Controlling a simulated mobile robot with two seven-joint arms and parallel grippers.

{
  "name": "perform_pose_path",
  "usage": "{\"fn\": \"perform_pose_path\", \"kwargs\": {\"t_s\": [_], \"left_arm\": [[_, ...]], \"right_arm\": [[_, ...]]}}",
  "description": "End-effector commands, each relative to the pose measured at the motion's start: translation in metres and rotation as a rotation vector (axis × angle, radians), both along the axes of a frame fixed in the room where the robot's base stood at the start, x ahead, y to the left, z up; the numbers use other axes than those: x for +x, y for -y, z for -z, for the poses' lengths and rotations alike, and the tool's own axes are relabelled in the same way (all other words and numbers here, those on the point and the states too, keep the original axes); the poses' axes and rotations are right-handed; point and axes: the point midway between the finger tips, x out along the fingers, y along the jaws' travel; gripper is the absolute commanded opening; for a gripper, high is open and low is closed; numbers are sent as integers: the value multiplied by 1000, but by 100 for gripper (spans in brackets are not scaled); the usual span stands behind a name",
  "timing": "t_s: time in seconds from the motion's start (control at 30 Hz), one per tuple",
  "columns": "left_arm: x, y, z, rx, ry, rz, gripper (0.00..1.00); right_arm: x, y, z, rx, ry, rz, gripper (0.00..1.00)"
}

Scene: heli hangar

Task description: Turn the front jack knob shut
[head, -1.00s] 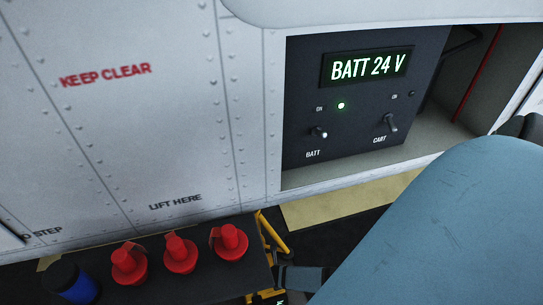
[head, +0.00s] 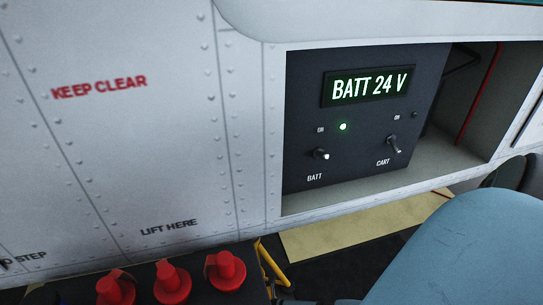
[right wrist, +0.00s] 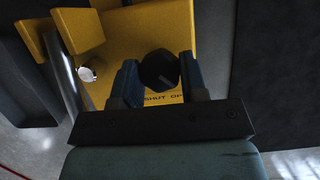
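The front jack knob (right wrist: 158,70) is a black, faceted knob on a yellow jack body (right wrist: 120,42) in the right wrist view. A light line marks its face, and the label below it reads "SHUT" and part of "OP". My right gripper (right wrist: 158,76) has one finger on each side of the knob, with no clear gap at either side, so it looks shut on it. The knob is not visible in the head view, where only my blue-grey right arm shows at the lower right. My left gripper is in neither view.
A white riveted panel (head: 120,140) fills the left of the head view. A dark box (head: 360,120) reading "BATT 24 V" sits in a recess, with a green light lit. Several red-capped items (head: 172,282) stand on a dark surface below, beside a yellow frame (head: 270,265).

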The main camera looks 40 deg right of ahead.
Motion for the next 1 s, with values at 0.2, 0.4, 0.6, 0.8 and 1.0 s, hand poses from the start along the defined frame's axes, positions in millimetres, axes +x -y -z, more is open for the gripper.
{"fn": "perform_pose_path", "kwargs": {"t_s": [0.2, 0.4, 0.6, 0.8, 1.0], "left_arm": [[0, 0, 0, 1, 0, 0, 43], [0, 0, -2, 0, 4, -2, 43], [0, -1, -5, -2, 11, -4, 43], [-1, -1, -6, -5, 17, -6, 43], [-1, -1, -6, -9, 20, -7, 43]], "right_arm": [[0, 0, 0, 0, 0, 16, 16], [0, 0, 0, -1, 0, 95, 16], [1, -1, 0, -1, 0, 244, 16], [2, -1, 0, -1, -1, 433, 16], [2, -1, 0, -1, -1, 623, 16]]}}
